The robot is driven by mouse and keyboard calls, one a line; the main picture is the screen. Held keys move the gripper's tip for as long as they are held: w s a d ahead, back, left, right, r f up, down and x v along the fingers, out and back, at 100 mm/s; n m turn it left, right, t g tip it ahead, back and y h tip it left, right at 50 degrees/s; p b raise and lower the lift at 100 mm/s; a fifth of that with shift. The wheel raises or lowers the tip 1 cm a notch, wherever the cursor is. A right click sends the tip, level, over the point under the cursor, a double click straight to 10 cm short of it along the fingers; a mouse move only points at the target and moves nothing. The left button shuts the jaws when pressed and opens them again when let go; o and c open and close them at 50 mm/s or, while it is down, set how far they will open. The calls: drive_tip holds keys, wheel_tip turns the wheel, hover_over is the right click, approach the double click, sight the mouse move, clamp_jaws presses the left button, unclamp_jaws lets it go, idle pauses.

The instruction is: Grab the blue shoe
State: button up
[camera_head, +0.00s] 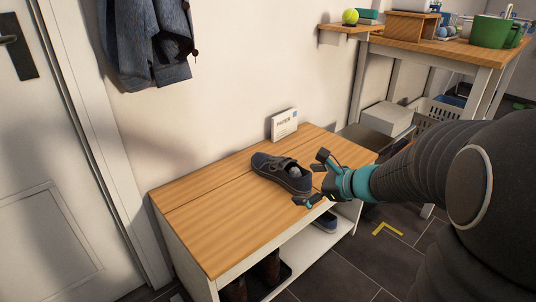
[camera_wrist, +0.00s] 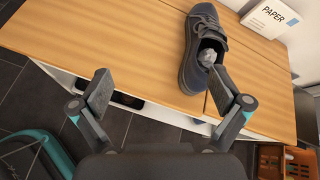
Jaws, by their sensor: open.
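A dark blue shoe (camera_head: 281,173) lies on top of the wooden bench (camera_head: 215,215), near its right part. It has straps and something pale and crumpled inside its opening. In the wrist view the shoe (camera_wrist: 202,45) is at the upper right, beyond the right finger. My gripper (camera_head: 313,178) is at the right end of the bench, close to the shoe's near end. Its fingers (camera_wrist: 160,98) are spread apart, with nothing between them. The right finger overlaps the shoe's near end in the wrist view; I cannot tell whether they touch.
A white box marked PAPER (camera_head: 284,124) stands at the wall behind the shoe. A wooden table (camera_head: 455,50) stands at the back right. The bench's left part is clear.

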sight(300, 172)
drive_tip(key=w+d+f+m+t+h, duration=0.1)
drive_tip(key=w+d+f+m+t, duration=0.15)
drive_tip(key=w+d+m, duration=0.35)
drive_tip(key=x, duration=0.4)
drive_tip(key=f+b+x, duration=0.1)
drive_tip(key=x, duration=0.3)
drive_tip(key=shift+s+d, duration=0.15)
drive_tip(key=shift+d, duration=0.05)
drive_tip(key=shift+x, duration=2.75)
drive_tip(key=shift+d+f, duration=0.1)
drive_tip(key=c, duration=1.5)
